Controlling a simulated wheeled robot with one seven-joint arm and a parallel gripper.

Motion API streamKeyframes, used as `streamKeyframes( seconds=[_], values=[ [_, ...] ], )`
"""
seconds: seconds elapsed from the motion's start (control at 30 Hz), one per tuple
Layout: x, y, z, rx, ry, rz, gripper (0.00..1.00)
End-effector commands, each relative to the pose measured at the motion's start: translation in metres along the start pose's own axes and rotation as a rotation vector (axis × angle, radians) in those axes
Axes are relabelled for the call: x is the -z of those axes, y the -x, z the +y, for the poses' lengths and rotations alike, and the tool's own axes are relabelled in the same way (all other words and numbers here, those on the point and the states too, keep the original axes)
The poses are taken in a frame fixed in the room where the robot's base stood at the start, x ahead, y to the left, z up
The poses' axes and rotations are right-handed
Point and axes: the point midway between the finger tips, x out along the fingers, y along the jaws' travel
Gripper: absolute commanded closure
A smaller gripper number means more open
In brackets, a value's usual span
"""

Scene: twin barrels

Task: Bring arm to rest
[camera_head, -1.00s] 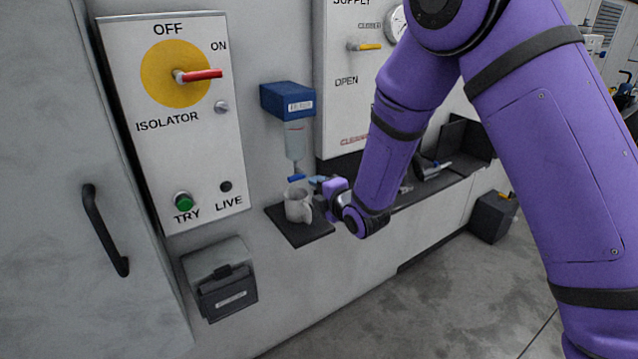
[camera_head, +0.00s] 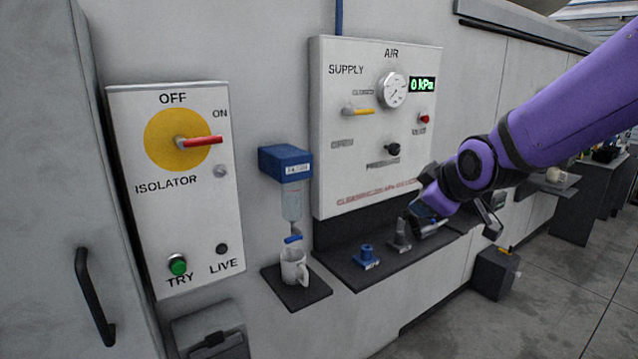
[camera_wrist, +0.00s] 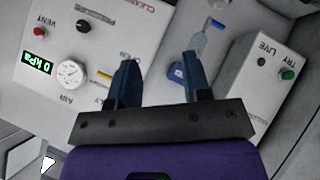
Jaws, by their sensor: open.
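My gripper (camera_wrist: 160,62) is open in the wrist view, with two dark blue fingers well apart and nothing between them. The wrist view is turned nearly upside down and faces the wall panels. In the head view, my purple arm comes in from the right and bends in front of the right part of the dark shelf (camera_head: 375,272). The jaws are not clear there. A pale mug (camera_head: 292,268) stands upright on a small dark tray (camera_head: 303,297), apart from my arm.
The air panel (camera_head: 345,150) hangs behind the shelf; its display reads 0 kPa. The isolator panel (camera_head: 190,235) is at left. A blue-topped dispenser (camera_head: 286,162) hangs above the mug. A blue fitting (camera_head: 366,254) and a grey one (camera_head: 400,236) stand on the shelf. Floor is open at lower right.

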Motion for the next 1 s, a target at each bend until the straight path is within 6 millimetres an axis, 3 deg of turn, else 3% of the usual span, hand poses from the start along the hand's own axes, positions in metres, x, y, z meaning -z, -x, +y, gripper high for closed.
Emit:
streamKeyframes(
  seconds=[0.03, 0.27, 0.6, 0.8, 1.0],
  values=[
    [-0.008, 0.019, 0.004, 0.002, -0.057, -0.024, 0.56],
    [-0.046, 0.094, 0.001, 0.03, -0.324, -0.156, 0.56],
    [-0.103, 0.198, -0.035, 0.036, -0.709, -0.352, 0.56],
    [-0.124, 0.234, -0.059, 0.03, -0.858, -0.436, 0.56],
    [-0.131, 0.244, -0.066, 0.027, -0.904, -0.462, 0.56]
  ],
)
